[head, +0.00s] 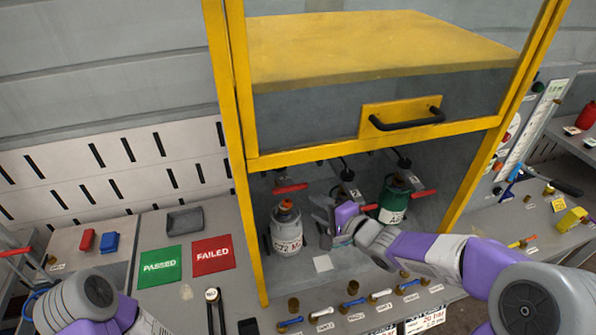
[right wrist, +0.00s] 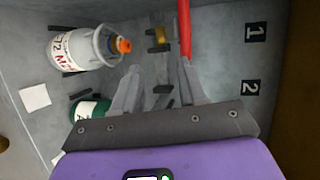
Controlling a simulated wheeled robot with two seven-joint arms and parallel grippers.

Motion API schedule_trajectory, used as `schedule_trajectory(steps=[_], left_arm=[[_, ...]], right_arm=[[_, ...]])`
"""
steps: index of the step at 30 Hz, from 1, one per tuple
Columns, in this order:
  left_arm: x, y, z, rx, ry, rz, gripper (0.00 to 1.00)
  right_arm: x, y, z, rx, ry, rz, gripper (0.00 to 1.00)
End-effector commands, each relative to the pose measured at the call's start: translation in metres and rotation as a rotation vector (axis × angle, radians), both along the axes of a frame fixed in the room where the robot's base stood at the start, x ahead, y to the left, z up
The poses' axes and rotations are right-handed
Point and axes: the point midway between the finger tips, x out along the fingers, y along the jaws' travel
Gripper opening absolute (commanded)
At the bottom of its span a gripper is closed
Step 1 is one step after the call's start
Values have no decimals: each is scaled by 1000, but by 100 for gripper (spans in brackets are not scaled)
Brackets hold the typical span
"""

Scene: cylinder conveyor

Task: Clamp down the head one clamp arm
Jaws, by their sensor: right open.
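A clamp arm with a red handle (head: 290,188) sticks out from the back of the yellow-framed cabinet, above a grey cylinder (head: 287,230) with an orange top. In the right wrist view the red handle (right wrist: 185,28) reaches down near my fingertips, beside the number 1 label (right wrist: 256,33). The grey cylinder (right wrist: 85,48) is left of it there. My right gripper (head: 322,212) is open and empty, inside the cabinet right of the grey cylinder. In the right wrist view its fingers (right wrist: 159,72) are apart, with nothing held between them. My left gripper is not in view.
A green cylinder (head: 394,198) stands to the right, with another red handle (head: 424,193) beside it. The raised yellow cabinet door (head: 400,85) hangs above. Green PASSED (head: 160,266) and red FAILED (head: 212,255) mats lie on the table at left.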

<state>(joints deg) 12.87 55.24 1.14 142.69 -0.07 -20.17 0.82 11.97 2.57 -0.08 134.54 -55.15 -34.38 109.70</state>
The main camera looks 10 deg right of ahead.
Motion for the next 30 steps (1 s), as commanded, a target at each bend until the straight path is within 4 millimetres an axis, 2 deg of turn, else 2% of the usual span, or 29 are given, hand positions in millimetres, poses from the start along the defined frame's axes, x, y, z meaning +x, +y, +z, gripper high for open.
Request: schedule_trajectory(steps=[1, 2, 6, 19, 24, 30], left_arm=[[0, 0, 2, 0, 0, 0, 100], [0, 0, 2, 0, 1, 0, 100], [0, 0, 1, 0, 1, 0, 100], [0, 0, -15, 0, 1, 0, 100], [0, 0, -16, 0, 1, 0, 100], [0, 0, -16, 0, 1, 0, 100]], right_arm=[[-2, -2, 15, 22, -17, -2, 42], [-3, -2, 21, 35, -23, -3, 42], [0, -1, 31, 66, -32, -4, 42], [54, 24, 17, 68, -31, -3, 42], [62, 28, 16, 68, -30, -4, 42], [63, 28, 16, 68, -30, -5, 42]])
